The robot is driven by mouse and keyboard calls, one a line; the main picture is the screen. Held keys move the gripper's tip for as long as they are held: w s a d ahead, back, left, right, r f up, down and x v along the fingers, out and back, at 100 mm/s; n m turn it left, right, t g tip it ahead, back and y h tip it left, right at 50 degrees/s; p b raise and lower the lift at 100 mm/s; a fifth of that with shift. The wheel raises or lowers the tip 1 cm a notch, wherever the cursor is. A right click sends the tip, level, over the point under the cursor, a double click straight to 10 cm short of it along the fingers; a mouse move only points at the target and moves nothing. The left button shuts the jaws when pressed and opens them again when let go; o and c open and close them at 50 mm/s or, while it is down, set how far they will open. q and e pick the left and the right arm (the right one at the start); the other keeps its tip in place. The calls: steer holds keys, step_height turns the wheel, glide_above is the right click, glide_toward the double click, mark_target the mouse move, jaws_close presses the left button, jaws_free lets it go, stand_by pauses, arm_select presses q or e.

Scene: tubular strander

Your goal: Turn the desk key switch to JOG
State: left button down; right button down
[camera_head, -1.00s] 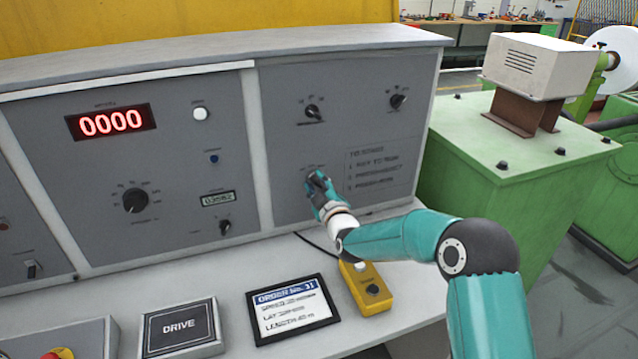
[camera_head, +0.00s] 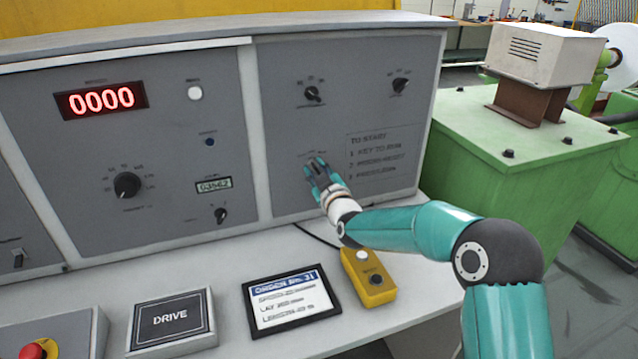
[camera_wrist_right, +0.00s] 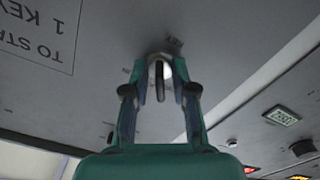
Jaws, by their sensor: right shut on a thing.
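The desk key switch is on the lower part of the grey right-hand panel (camera_head: 285,120). In the right wrist view the dark key (camera_wrist_right: 160,84) stands out from a pale round collar, with small lettering around it. My right gripper (camera_head: 316,164) reaches to the panel from the right, its fingers on either side of the switch. In the wrist view the gripper (camera_wrist_right: 161,75) is shut on the key. The fingers hide most of the switch in the head view, and its position lettering is too small to read. My left gripper is not in view.
Two black rotary knobs (camera_head: 312,93) (camera_head: 400,85) sit above on the same panel. A printed start list (camera_head: 382,155) is right of the switch. A yellow button box (camera_head: 368,278), an order tablet (camera_head: 291,303) and a DRIVE box (camera_head: 172,318) lie on the desk below.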

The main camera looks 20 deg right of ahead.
steer(key=m+b, duration=0.4)
steer(key=b, duration=0.1)
steer(key=shift+a+f+b, duration=0.1)
steer(key=shift+f+b, duration=0.2)
steer(key=shift+r+m+b, duration=0.2)
steer(key=shift+m+b, duration=0.8)
steer(key=c, duration=1.3)
jaws_free()
steer(key=s, duration=1.2)
steer(key=shift+d, duration=0.25)
